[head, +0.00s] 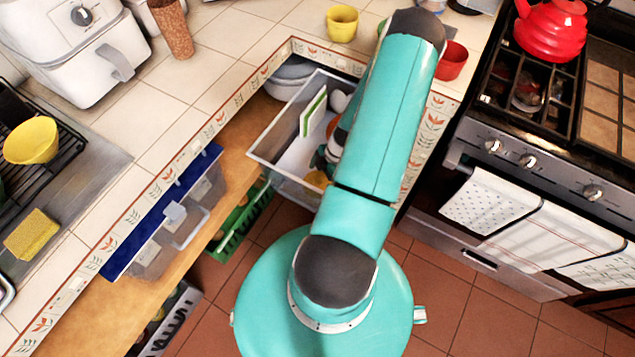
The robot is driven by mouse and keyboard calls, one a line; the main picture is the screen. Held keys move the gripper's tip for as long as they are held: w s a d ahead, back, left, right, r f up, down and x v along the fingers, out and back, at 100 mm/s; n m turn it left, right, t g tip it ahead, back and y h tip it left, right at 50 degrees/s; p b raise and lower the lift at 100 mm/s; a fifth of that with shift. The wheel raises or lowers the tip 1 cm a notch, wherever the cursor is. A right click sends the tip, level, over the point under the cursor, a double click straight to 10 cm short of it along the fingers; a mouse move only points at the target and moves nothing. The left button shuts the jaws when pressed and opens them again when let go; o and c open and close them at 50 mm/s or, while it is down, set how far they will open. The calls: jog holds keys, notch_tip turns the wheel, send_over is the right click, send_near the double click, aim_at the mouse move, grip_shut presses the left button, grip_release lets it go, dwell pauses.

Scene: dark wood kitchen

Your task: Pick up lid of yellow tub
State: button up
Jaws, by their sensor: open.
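A small yellow tub (342,23) stands on the tiled counter near the back; I cannot tell whether a lid is on it. A small yellow thing (318,180) lies low in the pale open-topped box (272,158) at the corner. I cannot tell if it is a lid or a tub. My teal arm reaches over this box and hides its right part. My gripper (328,156) is down inside the box, close to the yellow thing, and mostly hidden behind my arm. Its jaws are open. No held object shows.
A green-edged board (313,112) stands upright in the box. A red cup (452,61) is on the counter right of my arm. The stove with a red kettle (550,30) is at right. A blue-lidded container (165,215) sits on the shelf at left.

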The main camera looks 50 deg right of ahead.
jog(key=shift+w+a+f, duration=0.1)
jog(key=shift+a+f, duration=0.1)
jog(key=shift+f, duration=0.35)
jog(key=c, duration=0.7)
jog(key=shift+r, duration=0.2)
